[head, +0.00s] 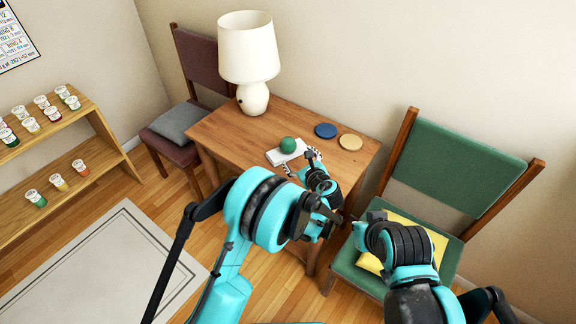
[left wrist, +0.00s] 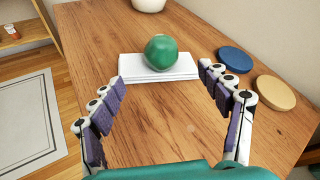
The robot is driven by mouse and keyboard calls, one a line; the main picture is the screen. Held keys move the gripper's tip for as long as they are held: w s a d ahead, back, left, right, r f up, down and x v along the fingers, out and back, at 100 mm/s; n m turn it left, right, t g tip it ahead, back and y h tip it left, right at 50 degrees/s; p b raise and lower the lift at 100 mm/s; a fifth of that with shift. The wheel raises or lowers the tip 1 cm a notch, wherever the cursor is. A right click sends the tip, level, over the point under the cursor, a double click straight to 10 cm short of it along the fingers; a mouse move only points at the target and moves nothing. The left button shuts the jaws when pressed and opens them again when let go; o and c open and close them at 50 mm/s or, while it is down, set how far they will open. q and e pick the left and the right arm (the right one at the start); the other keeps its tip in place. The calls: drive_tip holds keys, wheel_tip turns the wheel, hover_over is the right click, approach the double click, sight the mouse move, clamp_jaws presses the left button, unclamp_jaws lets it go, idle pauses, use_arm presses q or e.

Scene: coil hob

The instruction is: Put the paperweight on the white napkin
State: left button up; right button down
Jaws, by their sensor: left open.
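The paperweight, a green round ball (head: 288,145), rests on the white napkin (head: 272,157), a flat folded block on the wooden table. In the left wrist view the green paperweight (left wrist: 161,52) sits on the middle of the white napkin (left wrist: 130,68). My left gripper (head: 301,163) is at the near side of the napkin. Its fingers (left wrist: 160,95) are spread wide, empty and apart from the paperweight. My right arm shows at the lower right of the head view, but its fingertips cannot be made out clearly.
A blue coaster (head: 326,131) and a tan coaster (head: 350,142) lie on the table (head: 225,135) right of the napkin. A white lamp (head: 250,60) stands at the back left. A green chair (head: 455,165) with a yellow cushion (head: 440,243) is on the right.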

use_arm(q)
drive_tip(key=s+a+r+n+g, duration=0.2)
drive_tip(key=s+a+r+n, duration=0.45)
drive_tip(key=a, duration=0.25)
drive_tip(key=s+a+r+n+g, duration=0.2)
drive_tip(key=s+a+r+n, duration=0.35)
drive_tip(key=a+n, duration=0.2)
drive_tip(key=s+a+n+g+h, duration=0.1)
drive_tip(key=s+a+n+h, duration=0.1)
drive_tip(key=s+n, duration=0.5)
drive_tip(key=s+a+n+g+h, duration=0.1)
drive_tip(key=s+a+n, duration=0.3)
drive_tip(key=s, duration=1)
drive_tip(key=shift+s+a+r+n+h, duration=0.2)
drive_tip(key=shift+s+n+h, duration=0.3)
drive_tip(key=shift+n, duration=1.3)
drive_tip(key=shift+w, duration=0.15)
